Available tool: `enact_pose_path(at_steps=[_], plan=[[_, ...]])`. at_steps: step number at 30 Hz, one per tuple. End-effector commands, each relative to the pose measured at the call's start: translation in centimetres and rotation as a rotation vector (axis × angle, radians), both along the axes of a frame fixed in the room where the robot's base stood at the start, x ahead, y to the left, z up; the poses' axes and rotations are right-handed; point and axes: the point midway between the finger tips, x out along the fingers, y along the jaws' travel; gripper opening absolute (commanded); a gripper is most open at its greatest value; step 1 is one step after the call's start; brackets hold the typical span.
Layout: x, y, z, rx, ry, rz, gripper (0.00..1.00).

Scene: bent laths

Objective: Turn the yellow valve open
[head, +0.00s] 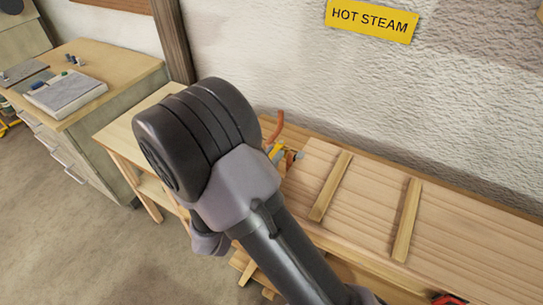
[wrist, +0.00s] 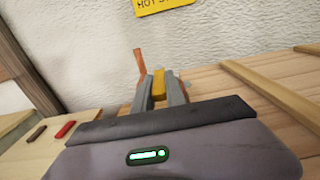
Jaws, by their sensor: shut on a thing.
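The yellow valve's handle (wrist: 158,83) shows in the wrist view as a short upright yellow bar between the two grey fingers of my gripper (wrist: 160,92). The fingers are shut on it. In the head view a small yellow part of the valve (head: 274,151) shows just past my arm, which hides most of it. A copper-coloured pipe (head: 276,127) rises beside the valve; it also shows in the wrist view (wrist: 139,63), left of the handle. The valve's body is mostly hidden by my gripper, and I cannot tell the handle's angle to the pipe.
A wooden bench top (head: 365,205) with raised wooden strips (head: 331,186) runs right along the rough pale wall. A yellow "HOT STEAM" sign (head: 371,20) hangs above. A drawer cabinet (head: 90,125) stands at the left. A red and a brown piece (wrist: 65,129) lie left of my gripper.

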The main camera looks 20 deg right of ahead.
Motion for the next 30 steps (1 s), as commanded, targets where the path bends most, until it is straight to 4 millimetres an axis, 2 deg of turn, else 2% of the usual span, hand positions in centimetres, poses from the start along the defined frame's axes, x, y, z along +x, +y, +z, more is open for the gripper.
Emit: enact_pose_path(at_steps=[18,30], plan=[[0.02,0.05,-0.01,-0.001,0.002,-0.013,0.00],[0.50,0.49,0.19,0.000,0.001,-0.234,0.00]])
